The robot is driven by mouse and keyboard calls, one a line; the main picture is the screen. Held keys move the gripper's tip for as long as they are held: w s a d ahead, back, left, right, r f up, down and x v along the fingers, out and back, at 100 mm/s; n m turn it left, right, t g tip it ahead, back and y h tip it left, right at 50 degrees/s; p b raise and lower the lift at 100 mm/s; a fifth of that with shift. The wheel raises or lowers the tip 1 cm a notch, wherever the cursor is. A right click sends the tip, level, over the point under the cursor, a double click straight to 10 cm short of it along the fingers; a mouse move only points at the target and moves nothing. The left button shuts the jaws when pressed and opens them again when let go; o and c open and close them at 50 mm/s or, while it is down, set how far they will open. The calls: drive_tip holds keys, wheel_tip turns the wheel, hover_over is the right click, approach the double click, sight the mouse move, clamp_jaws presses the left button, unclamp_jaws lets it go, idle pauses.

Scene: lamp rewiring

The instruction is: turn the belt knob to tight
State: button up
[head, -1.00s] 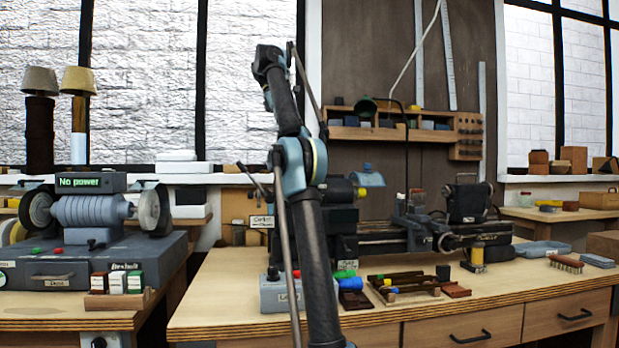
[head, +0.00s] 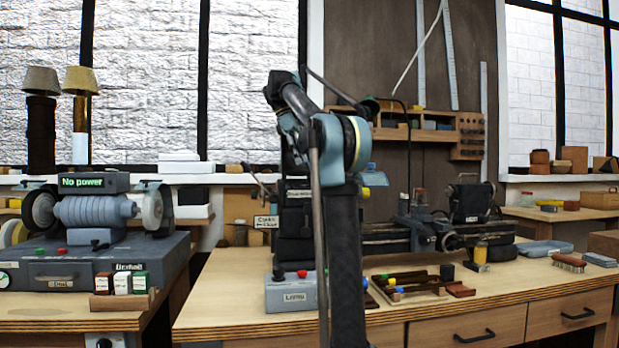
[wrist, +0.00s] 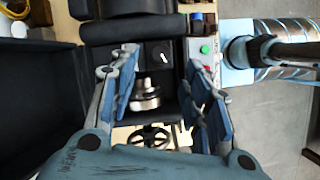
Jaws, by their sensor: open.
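In the wrist view a small dark knob with a white pointer line (wrist: 165,57) sits on the black housing of the lathe. It seems to be the belt knob. Its label is too small to read, so I cannot tell its setting. My gripper (wrist: 161,62) is open, its two blue-padded fingers spread left and right of the knob in the picture. Nothing is between the pads, and I see no contact with the knob. In the head view the lathe (head: 385,232) stands on the bench, its left end mostly hidden by my arm. The knob cannot be seen there.
In the wrist view a silver chuck (wrist: 145,95) and black handwheel (wrist: 150,137) lie below the knob. A green button (wrist: 204,49) is close to the right finger.

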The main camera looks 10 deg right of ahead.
sight(311, 182)
drive_tip(key=shift+x, duration=3.3)
drive_tip(key=shift+c, duration=0.5)
clamp_jaws()
